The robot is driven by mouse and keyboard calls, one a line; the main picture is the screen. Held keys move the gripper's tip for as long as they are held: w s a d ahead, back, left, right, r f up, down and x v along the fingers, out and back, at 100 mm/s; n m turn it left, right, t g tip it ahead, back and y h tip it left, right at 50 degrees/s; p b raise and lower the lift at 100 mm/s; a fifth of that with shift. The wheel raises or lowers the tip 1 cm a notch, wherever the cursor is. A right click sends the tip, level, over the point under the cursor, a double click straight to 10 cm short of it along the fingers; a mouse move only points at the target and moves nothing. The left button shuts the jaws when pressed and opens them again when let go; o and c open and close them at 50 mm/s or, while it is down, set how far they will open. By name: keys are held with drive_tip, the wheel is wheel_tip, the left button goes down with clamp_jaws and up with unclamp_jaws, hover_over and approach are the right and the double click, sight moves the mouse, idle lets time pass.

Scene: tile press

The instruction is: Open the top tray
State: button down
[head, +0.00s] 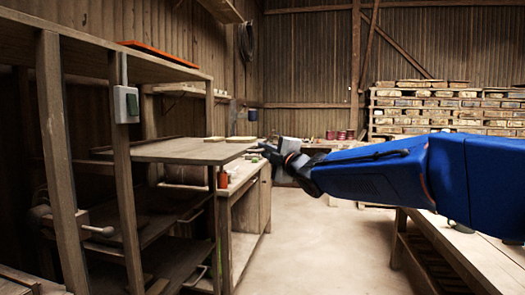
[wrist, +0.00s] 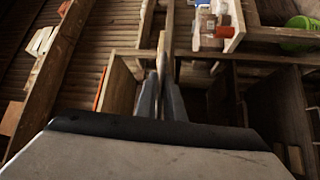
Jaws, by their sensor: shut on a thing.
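The top tray (head: 180,151) is a flat wooden board that sticks out of the wooden rack (head: 55,130) at the left, roughly level. My gripper (head: 266,151) is at its right-hand, outer end in the head view. In the wrist view my gripper (wrist: 162,85) has its two fingers close together on a thin wooden edge, the top tray's front (wrist: 163,52). Whether it grips a handle or the board itself is hidden by the fingers.
A lower tray (head: 165,235) sits in the rack below. A grey switch box (head: 126,104) is on a rack post. A wooden cabinet (head: 246,205) stands behind the tray. A workbench (head: 475,255) is at the right. The floor (head: 310,240) between is clear.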

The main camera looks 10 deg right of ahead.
drive_tip(key=shift+f, duration=0.15)
drive_tip(key=c, duration=1.9)
unclamp_jaws()
drive_tip(key=shift+o, duration=0.2)
drive_tip(key=v, duration=1.7)
drive_tip(key=shift+s, duration=0.15)
drive_tip(key=shift+d, duration=0.2)
